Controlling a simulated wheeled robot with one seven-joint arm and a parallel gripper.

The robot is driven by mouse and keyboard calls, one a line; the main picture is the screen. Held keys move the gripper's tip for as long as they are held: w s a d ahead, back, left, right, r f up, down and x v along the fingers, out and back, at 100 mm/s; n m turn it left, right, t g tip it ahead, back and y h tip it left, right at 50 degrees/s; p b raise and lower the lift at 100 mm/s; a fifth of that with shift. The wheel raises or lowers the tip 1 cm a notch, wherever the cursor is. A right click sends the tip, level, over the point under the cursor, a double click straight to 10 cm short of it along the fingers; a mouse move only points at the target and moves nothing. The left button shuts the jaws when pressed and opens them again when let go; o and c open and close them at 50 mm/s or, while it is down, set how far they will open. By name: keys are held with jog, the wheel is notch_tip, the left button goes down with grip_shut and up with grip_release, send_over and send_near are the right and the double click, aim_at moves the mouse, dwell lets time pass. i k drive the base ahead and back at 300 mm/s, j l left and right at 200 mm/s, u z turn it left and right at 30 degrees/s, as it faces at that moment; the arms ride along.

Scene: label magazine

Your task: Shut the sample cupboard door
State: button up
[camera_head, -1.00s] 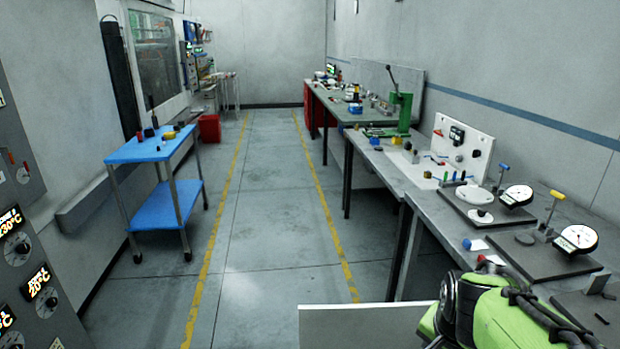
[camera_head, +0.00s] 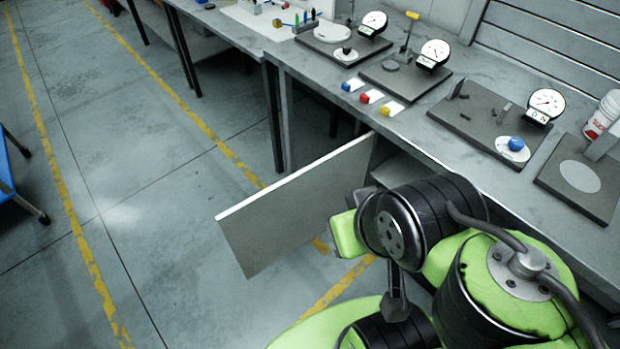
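The sample cupboard door (camera_head: 295,212) is a flat grey-white panel under the front edge of the workbench. It stands open, swung out from the bench into the aisle. Its far end meets the bench and its free edge points to the left. A dark opening shows under the bench to the right of the door. My green and black arm is at the lower right, close to the door's right side.
The grey workbench (camera_head: 420,133) holds dial gauges on dark plates, coloured blocks on white cards and a white tub (camera_head: 603,115). A blue trolley (camera_head: 8,180) shows at the left edge. The floor with yellow lines is clear left of the door.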

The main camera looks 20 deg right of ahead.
aim_at(260, 231)
jog(key=i+j+z, duration=0.25)
jog(key=j+z, duration=0.2)
jog(key=i+j+z, duration=0.15)
jog(key=j+z, duration=0.3)
jog(key=j, duration=0.15)
jog(key=j+z, duration=0.95)
jog(key=j, duration=0.25)
jog(key=k+j+z, duration=0.2)
jog(key=j+z, duration=0.25)
jog(key=j, duration=0.15)
jog(key=k+j+z, duration=0.25)
jog(key=j+z, duration=0.2)
jog(key=i+j+u, duration=0.2)
jog(key=j, duration=0.3)
jog(key=i+j+u, duration=0.25)
jog(key=j, duration=0.2)
jog(key=i+j+u, duration=0.2)
jog(key=j, duration=0.2)
jog(key=i, duration=0.05)
